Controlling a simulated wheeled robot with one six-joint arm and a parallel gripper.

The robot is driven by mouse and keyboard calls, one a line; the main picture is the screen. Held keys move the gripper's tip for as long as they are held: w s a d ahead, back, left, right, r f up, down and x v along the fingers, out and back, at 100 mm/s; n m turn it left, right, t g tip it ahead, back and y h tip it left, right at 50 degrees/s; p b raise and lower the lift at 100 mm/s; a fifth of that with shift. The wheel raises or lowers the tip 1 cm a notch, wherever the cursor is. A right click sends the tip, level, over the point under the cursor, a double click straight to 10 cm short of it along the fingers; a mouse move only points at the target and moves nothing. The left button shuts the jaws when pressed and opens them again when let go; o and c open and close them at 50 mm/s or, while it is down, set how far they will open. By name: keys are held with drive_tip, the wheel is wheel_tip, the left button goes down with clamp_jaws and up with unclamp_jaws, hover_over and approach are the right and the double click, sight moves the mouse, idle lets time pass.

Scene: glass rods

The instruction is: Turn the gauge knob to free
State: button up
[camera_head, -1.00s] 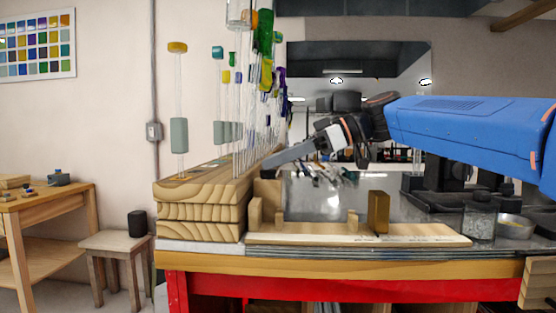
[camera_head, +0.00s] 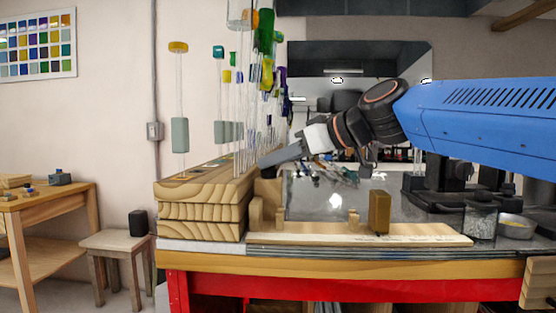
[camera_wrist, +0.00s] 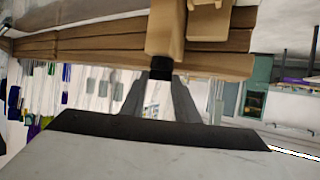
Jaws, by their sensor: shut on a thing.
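The gauge is a pale wooden board with a ruled front edge (camera_head: 425,238), lying along the bench front. A taller wooden block (camera_head: 268,192) stands at its left end, and it also fills the top middle of the wrist view (camera_wrist: 165,30). In the wrist view a small black knob (camera_wrist: 161,72) sticks out from that block. My gripper (camera_wrist: 160,80) is shut on the knob, one grey finger on each side. I cannot read any knob marking.
A stack of thick wooden slabs (camera_head: 200,212) bearing upright glass rods (camera_head: 180,100) stands just left of my gripper. A brass-coloured block (camera_head: 379,212) stands on the gauge board. A jar (camera_head: 480,218) and a bowl (camera_head: 516,226) stand at the right.

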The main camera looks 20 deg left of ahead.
drive_tip(key=shift+s+a+m+t+h, duration=0.1)
drive_tip(key=shift+s+m+t+h, duration=0.1)
drive_tip(key=shift+m+t+h, duration=0.6)
drive_tip(key=shift+s+a+m+t+h, duration=0.2)
drive_tip(key=shift+m+t+h, duration=0.2)
drive_tip(key=shift+m+t, duration=0.8)
drive_tip(key=shift+s+a+m+t+h, duration=0.1)
drive_tip(key=shift+s+m+t+h, duration=0.1)
drive_tip(key=shift+m+t+h, duration=0.6)
drive_tip(key=shift+s+a+f+m+t+h, duration=0.1)
drive_tip(key=shift+a+m+t+h, duration=0.05)
drive_tip(key=shift+m+t+h, duration=0.7)
drive_tip(key=shift+s+a+m+t+h, duration=0.1)
drive_tip(key=shift+m+t+h, duration=0.45)
drive_tip(key=shift+m, duration=0.5)
drive_tip(key=shift+a+m+t+h, duration=0.2)
drive_tip(key=shift+m+t+h, duration=0.2)
drive_tip(key=shift+m+h, duration=0.95)
drive_tip(key=shift+h, duration=0.25)
drive_tip(key=o, duration=1)
drive_tip(key=shift+o, duration=0.2)
drive_tip(key=shift+s, duration=0.15)
